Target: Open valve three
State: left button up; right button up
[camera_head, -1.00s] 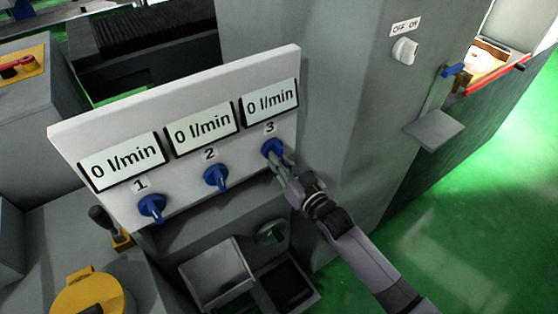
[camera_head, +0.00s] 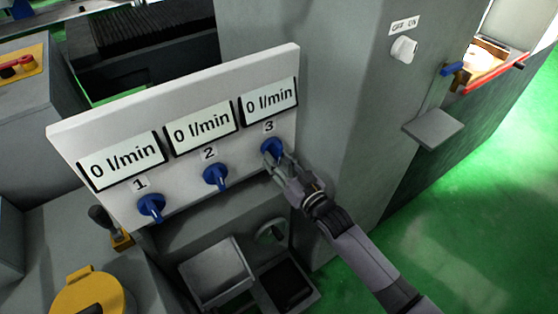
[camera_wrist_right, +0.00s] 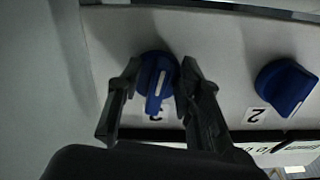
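Valve three is a blue knob (camera_head: 272,148) on the white panel (camera_head: 178,113), under a display reading 0 l/min. My right gripper (camera_head: 273,160) is at this knob. In the right wrist view the knob (camera_wrist_right: 156,78) lies between the two fingers of my right gripper (camera_wrist_right: 156,82), which stand apart on either side of it. Its pale pointer mark shows between them. I cannot tell whether both fingers touch the knob. My left gripper is not in view.
Blue valve two (camera_head: 215,177) and blue valve one (camera_head: 151,208) sit to the left on the same panel, each under a 0 l/min display. An OFF/ON switch (camera_head: 404,50) is on the grey machine wall at the right. A grey box (camera_head: 216,272) stands below the panel.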

jog(key=v, duration=1.2)
